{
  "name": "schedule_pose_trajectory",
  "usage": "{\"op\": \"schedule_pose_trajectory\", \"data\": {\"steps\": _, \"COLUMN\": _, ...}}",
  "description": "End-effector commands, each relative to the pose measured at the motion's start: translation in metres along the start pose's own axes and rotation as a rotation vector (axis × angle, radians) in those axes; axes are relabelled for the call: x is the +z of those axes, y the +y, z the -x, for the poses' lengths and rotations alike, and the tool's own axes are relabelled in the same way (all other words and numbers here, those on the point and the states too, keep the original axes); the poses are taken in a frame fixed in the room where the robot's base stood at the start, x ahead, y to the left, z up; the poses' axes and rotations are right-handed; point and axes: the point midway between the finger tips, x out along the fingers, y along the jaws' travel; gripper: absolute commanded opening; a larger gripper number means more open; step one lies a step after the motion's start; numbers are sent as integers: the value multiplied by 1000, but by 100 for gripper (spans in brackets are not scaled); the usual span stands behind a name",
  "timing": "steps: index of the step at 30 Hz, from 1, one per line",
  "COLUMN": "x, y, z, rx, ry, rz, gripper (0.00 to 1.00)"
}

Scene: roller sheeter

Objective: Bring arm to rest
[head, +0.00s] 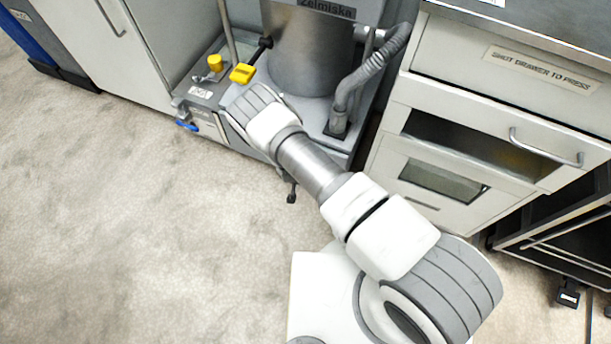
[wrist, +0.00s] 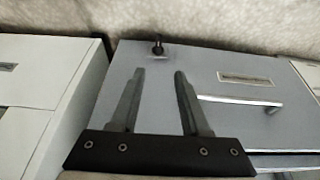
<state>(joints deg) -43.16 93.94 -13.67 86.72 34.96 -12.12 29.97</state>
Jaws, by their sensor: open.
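My arm (head: 312,165) reaches from the lower right of the head view up and left to the front of the grey machine (head: 308,50). Its far end bends by the machine's base, and the gripper's fingers cannot be made out there. In the wrist view my gripper (wrist: 160,76) shows two dark fingers standing apart with nothing between them. Behind the fingers is a grey panel (wrist: 225,60) with a dark knob (wrist: 157,46), a label and a long handle (wrist: 240,101). I cannot tell how far the fingers are from the panel.
A white drawer cabinet (head: 440,208) stands close to the right of my arm. A ribbed hose (head: 372,72), a yellow block (head: 243,73) and a blue-handled valve (head: 187,125) are on the machine. The carpet (head: 120,220) at left is clear.

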Motion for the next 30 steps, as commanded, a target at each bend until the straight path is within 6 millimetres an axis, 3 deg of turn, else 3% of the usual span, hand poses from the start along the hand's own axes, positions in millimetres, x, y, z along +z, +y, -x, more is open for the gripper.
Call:
{"op": "schedule_pose_trajectory", "data": {"steps": 23, "x": -1, "y": -1, "z": 0, "rx": -1, "ry": 0, "rz": -1, "gripper": 46}}
{"op": "schedule_pose_trajectory", "data": {"steps": 26, "x": -9, "y": -7, "z": 8, "rx": -8, "ry": -5, "rz": -7, "gripper": 46}}
{"op": "schedule_pose_trajectory", "data": {"steps": 30, "x": -37, "y": -24, "z": 39, "rx": -31, "ry": -25, "rz": -23, "gripper": 46}}
